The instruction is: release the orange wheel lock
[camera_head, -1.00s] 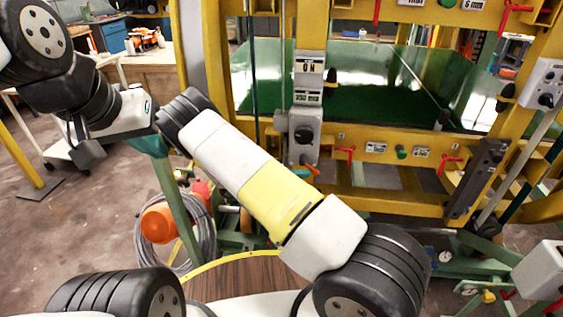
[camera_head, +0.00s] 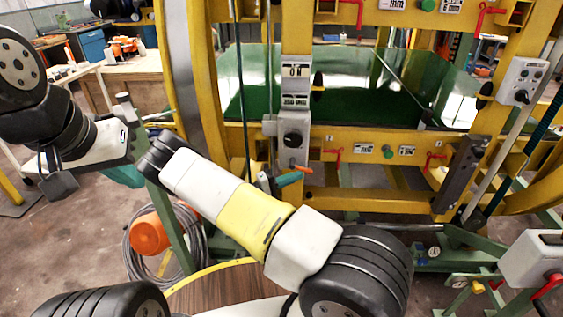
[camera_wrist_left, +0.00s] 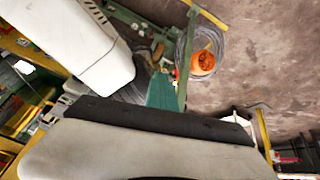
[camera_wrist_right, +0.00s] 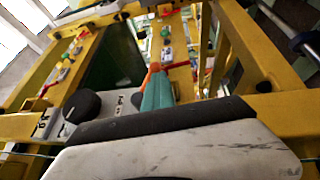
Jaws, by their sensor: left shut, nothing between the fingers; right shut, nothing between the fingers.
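A small orange lever (camera_head: 303,169) sticks out below the grey box with a black knob on the yellow frame. It also shows in the right wrist view (camera_wrist_right: 153,68). My right gripper (camera_head: 290,178) is shut, and its teal fingertips are at the lever; I cannot tell whether they touch it. In the right wrist view the shut fingers (camera_wrist_right: 156,90) partly cover the lever.
A grey box with a black knob (camera_head: 293,138) sits just above the lever. Red handles (camera_head: 333,156) and green buttons line the yellow beam. A round orange part (camera_head: 150,232) and a coiled grey cable (camera_head: 133,262) are low at the left. A wooden round top (camera_head: 225,290) is below my right arm.

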